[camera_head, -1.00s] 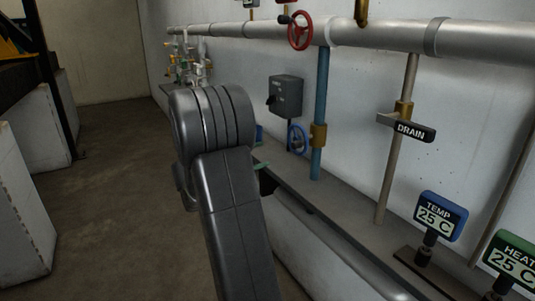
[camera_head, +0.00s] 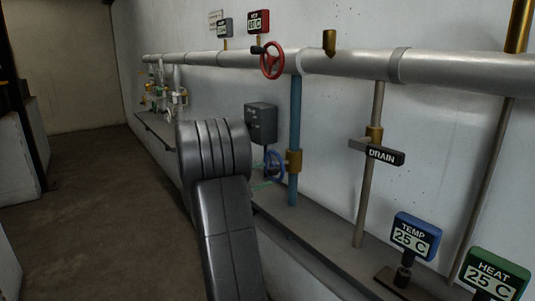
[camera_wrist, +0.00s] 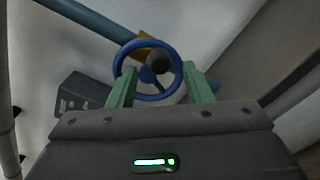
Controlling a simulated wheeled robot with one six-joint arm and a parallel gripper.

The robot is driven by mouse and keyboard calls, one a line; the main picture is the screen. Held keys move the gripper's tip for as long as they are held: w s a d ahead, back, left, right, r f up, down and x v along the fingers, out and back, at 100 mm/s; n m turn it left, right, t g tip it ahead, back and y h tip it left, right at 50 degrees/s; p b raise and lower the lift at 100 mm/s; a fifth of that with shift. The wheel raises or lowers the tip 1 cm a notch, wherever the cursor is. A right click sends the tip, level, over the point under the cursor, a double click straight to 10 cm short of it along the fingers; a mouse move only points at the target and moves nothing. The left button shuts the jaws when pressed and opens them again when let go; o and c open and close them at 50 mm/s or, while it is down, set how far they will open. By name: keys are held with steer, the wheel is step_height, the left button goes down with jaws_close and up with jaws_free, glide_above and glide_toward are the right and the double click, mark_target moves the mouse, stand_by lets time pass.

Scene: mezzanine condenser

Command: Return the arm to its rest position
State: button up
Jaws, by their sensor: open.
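A blue handwheel (camera_wrist: 176,62) with a dark hub knob appears just beyond the fingertips. I cannot tell whether the fingers touch it. In the head view, my dark arm stands in the middle and hides most of the gripper; bits of green show beside the blue handwheel (camera_head: 274,165). That wheel sits on a brass valve body (camera_head: 293,162) on a blue vertical pipe (camera_head: 295,120).
A grey switch box (camera_head: 261,123) is on the wall beside the wheel. A ledge (camera_head: 310,227) runs below. A red handwheel (camera_head: 272,60) sits on the large pipe (camera_head: 450,70). A DRAIN lever (camera_head: 385,155) and TEMP (camera_head: 415,236) and HEAT (camera_head: 495,275) displays stand at right. Open floor lies left.

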mark_target(269, 173)
steer(key=x, duration=0.4)
steer(key=shift+w+d, duration=0.2)
steer(key=shift+d, duration=0.05)
steer(key=shift+s+a, duration=0.1)
steer(key=shift+a, duration=0.05)
steer(key=v, duration=1.4)
steer(key=x, duration=1.4)
steer(key=shift+d, duration=0.4)
steer(key=shift+a+r+p, duration=0.3)
steer(key=shift+r+p, duration=0.05)
steer(key=shift+p, duration=0.55)
steer(key=n+p, duration=0.2)
steer(key=p, duration=0.2)
steer(key=r+n+p, duration=0.1)
steer(key=n+p, duration=0.1)
steer(key=p, duration=0.3)
steer(key=shift+w+a+r, duration=0.1)
steer(key=shift+w+r, duration=0.05)
steer(key=shift+w, duration=0.05)
